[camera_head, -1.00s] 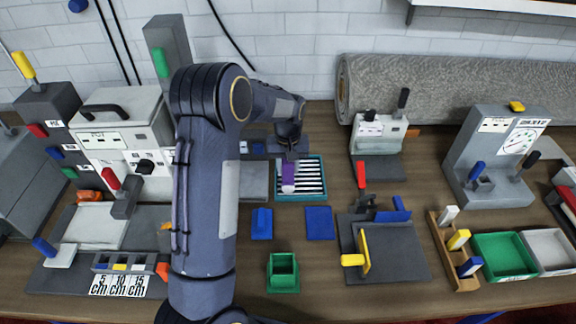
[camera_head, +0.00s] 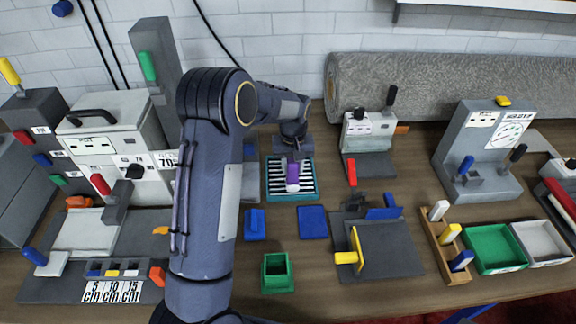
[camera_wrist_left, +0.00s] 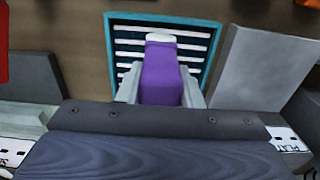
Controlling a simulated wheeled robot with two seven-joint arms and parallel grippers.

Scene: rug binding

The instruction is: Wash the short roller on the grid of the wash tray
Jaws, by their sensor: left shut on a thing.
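The wash tray (camera_head: 268,193) has a teal rim and a grid of white bars over a dark bottom; it also shows in the left wrist view (camera_wrist_left: 213,30). My left gripper (camera_head: 292,168) is above the tray and shut on the short roller (camera_head: 292,174), which has a purple handle and a white end. In the left wrist view the roller (camera_wrist_left: 160,72) sits between the fingers, its white end over the grid. I cannot tell whether the white end touches the bars. My right gripper is not in view.
A blue block (camera_head: 255,223), a blue pad (camera_head: 312,222) and a green open box (camera_head: 277,272) lie in front of the tray. A grey machine (camera_head: 372,135) stands to its right, before a rolled grey rug (camera_head: 440,85). Bare table shows between them.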

